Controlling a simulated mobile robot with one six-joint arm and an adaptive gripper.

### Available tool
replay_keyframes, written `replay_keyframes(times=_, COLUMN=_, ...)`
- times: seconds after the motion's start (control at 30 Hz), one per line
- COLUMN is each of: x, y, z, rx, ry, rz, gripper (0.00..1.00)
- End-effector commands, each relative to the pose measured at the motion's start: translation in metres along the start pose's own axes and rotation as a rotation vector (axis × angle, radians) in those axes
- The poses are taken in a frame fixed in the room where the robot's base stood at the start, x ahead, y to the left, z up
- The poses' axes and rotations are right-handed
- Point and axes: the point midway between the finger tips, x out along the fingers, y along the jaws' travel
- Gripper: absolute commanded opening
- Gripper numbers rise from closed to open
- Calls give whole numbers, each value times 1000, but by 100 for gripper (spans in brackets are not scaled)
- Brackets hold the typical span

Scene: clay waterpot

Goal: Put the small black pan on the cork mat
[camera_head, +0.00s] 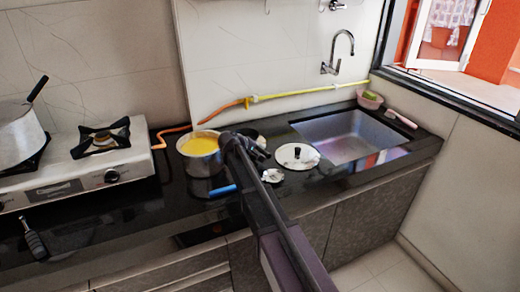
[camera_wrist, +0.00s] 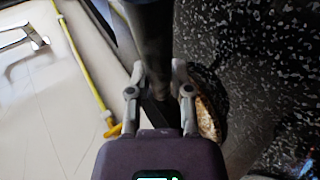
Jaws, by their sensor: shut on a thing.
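My gripper (camera_wrist: 160,95) is shut on a dark, smooth piece that runs up between its fingers in the wrist view. I take this to be part of the small black pan (camera_wrist: 153,45); the rest of it is out of frame or hidden. In the head view my gripper (camera_head: 258,150) is over the counter, between the steel pot and the sink. A dark rounded shape shows just behind it, mostly covered. In the wrist view a tan, mottled curved edge (camera_wrist: 208,112) shows right of the fingers; it may be the cork mat, partly hidden.
A steel pot with yellow contents (camera_head: 200,153) stands close left of my gripper. A white lid with a dark knob (camera_head: 297,156) lies to the right, beside the sink (camera_head: 350,138). A yellow hose (camera_head: 300,94) runs along the wall. The stove (camera_head: 75,165) is at left.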

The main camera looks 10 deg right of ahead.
Motion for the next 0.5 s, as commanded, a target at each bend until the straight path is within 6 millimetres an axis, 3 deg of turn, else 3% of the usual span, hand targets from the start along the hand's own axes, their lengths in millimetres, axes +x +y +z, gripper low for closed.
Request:
replay_keyframes(times=0.1, x=0, y=0, z=0, rx=1, ry=1, rz=1, gripper=0)
replay_keyframes(times=0.13, x=0, y=0, z=0, rx=0, ry=0, rz=0, gripper=36)
replay_keyframes(times=0.2, x=0, y=0, z=0, rx=0, ry=0, rz=0, gripper=57)
replay_keyframes(times=0.23, x=0, y=0, z=0, rx=0, ry=0, rz=0, gripper=62)
replay_keyframes(times=0.5, x=0, y=0, z=-1, rx=-1, ry=0, rz=-1, gripper=62)
